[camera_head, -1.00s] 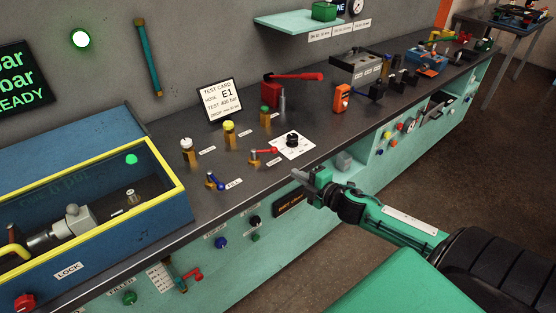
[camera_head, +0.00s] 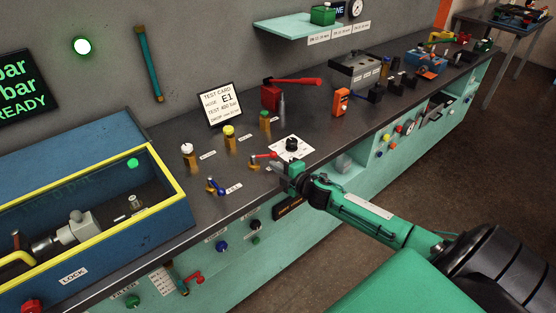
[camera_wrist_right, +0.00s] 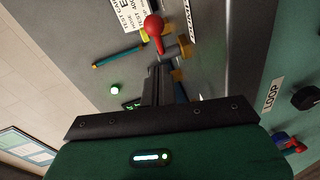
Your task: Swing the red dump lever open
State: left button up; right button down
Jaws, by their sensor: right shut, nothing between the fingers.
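The red lever (camera_head: 264,156) sits on a small brass valve on the bench, left of a white card with a black knob. My right gripper (camera_head: 287,170) is shut and empty, just right of this valve, and partly hides the area beside it. In the right wrist view, the shut fingers (camera_wrist_right: 158,82) point toward the red lever (camera_wrist_right: 153,30), whose rounded end is close beyond the tips. I cannot tell whether they touch. My left gripper is not in view.
A blue-handled valve (camera_head: 215,186) stands left of the red lever. Capped brass fittings (camera_head: 229,138) stand behind. A red hand pump (camera_head: 271,97) with a long lever is farther back. A yellow-edged blue box (camera_head: 178,170) stands at left. The bench's front edge passes under my gripper.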

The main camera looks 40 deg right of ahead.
aim_at(275, 156)
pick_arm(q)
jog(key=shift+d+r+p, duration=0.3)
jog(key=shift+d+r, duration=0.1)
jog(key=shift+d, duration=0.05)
pick_arm(e)
jog(key=shift+w+d+f, duration=0.2)
jog(key=shift+w+d, duration=0.4)
jog(key=shift+w, duration=0.1)
jog(key=shift+w+d+f, duration=0.2)
jog(key=shift+w+d, duration=0.35)
jog(key=shift+w, duration=0.15)
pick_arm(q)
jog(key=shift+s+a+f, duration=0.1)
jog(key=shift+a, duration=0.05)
pick_arm(e)
jog(key=shift+d, duration=0.15)
